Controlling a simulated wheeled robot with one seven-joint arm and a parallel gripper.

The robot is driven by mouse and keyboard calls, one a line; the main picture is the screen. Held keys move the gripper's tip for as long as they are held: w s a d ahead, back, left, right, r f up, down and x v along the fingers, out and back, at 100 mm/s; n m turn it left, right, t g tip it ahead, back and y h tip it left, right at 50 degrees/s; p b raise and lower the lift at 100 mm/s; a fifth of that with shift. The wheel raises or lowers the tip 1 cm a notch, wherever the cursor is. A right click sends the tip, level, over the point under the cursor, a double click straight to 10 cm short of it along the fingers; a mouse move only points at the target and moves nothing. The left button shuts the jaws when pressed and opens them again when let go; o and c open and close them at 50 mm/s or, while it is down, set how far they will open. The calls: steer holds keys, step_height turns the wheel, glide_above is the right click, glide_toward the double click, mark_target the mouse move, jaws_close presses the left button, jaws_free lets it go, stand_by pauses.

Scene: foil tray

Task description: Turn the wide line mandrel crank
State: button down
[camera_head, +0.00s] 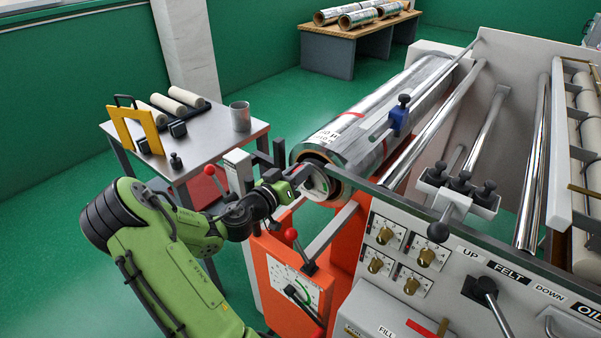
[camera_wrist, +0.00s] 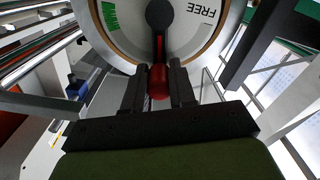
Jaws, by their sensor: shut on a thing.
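The wide line mandrel crank shows in the wrist view as a black hub with a thin arm and a red handle (camera_wrist: 158,82). It sits in front of a round white dial plate (camera_wrist: 195,35) with a green band and the word FREE. The handle points toward my gripper, down in the wrist view. My gripper (camera_wrist: 157,72) has one dark finger on each side of the red handle and is shut on it. In the head view my gripper (camera_head: 306,182) is at the near end of the foil roll (camera_head: 360,125); it hides most of the crank there.
An orange stand (camera_head: 288,275) with a gauge and a red-knobbed lever (camera_head: 291,234) is just below my gripper. A machine panel (camera_head: 400,250) with several knobs is to the right. A metal side table (camera_head: 205,135) stands to the left, with open green floor behind.

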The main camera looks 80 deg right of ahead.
steer(key=w+d+f+n+p, duration=0.1)
steer(key=w+f+n+p, duration=0.2)
steer(key=n, duration=1.1)
steer(key=shift+w+d+f, duration=0.4)
steer(key=shift+w+f, duration=0.25)
steer(key=shift+f, duration=0.5)
steer(key=c, duration=0.9)
jaws_free()
steer(key=shift+a, duration=0.1)
steer(key=v, duration=1.5)
steer(key=shift+w+a+r, duration=0.1)
steer(key=shift+w+a, duration=0.05)
steer(key=shift+a, duration=0.1)
